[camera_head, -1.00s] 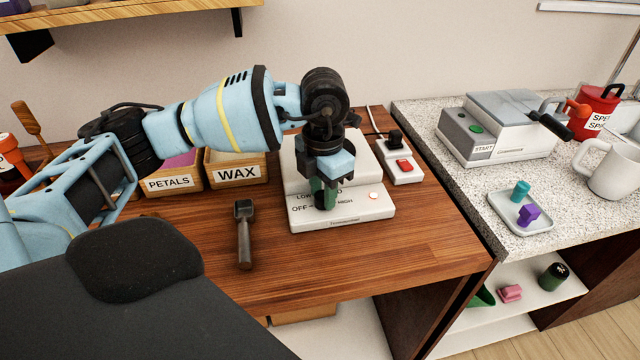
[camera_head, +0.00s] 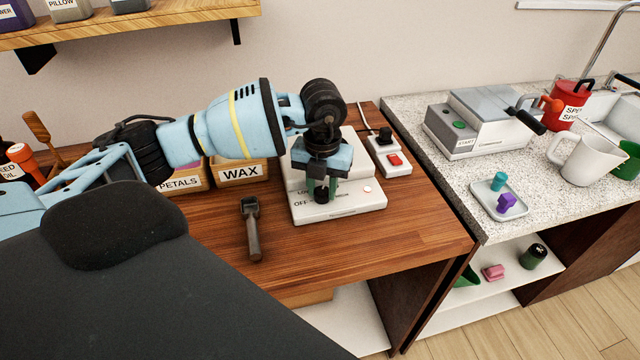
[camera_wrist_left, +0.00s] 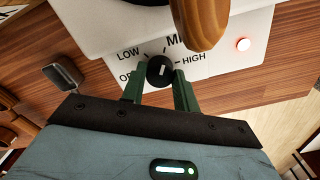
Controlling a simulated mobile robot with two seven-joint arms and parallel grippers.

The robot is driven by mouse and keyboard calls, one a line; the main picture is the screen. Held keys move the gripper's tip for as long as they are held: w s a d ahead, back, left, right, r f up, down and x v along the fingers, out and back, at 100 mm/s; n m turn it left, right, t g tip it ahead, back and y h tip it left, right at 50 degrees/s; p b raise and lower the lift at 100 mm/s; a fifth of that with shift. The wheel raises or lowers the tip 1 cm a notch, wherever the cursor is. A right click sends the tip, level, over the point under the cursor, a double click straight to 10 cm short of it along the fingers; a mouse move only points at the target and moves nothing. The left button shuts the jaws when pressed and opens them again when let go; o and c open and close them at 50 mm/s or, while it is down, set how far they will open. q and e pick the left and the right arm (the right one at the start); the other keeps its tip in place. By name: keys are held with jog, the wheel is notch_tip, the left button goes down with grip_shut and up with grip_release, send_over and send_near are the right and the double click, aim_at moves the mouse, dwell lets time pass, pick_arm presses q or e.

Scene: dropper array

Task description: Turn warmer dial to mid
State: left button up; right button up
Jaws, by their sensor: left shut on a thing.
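The white warmer (camera_head: 350,203) stands on the wooden bench. Its front panel is marked OFF, LOW, MID and HIGH, with MID partly covered in the left wrist view. The black dial (camera_wrist_left: 160,70) has a white mark pointing roughly up the picture, toward MID. My left gripper (camera_head: 322,188) reaches down over the panel, its green fingers shut on the dial, one on each side in the left wrist view (camera_wrist_left: 159,92). My right gripper is not in view.
A dark-handled tool (camera_head: 251,230) lies left of the warmer. WAX (camera_head: 241,173) and PETALS (camera_head: 180,181) boxes stand behind it. A red switch on a white block (camera_head: 395,160) is to the right. A rounded brown wooden piece (camera_wrist_left: 203,22) overhangs the panel in the left wrist view.

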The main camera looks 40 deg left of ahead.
aim_at(322, 191)
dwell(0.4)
pick_arm(q)
jog(key=o, duration=0.7)
jog(key=shift+r, duration=3.95)
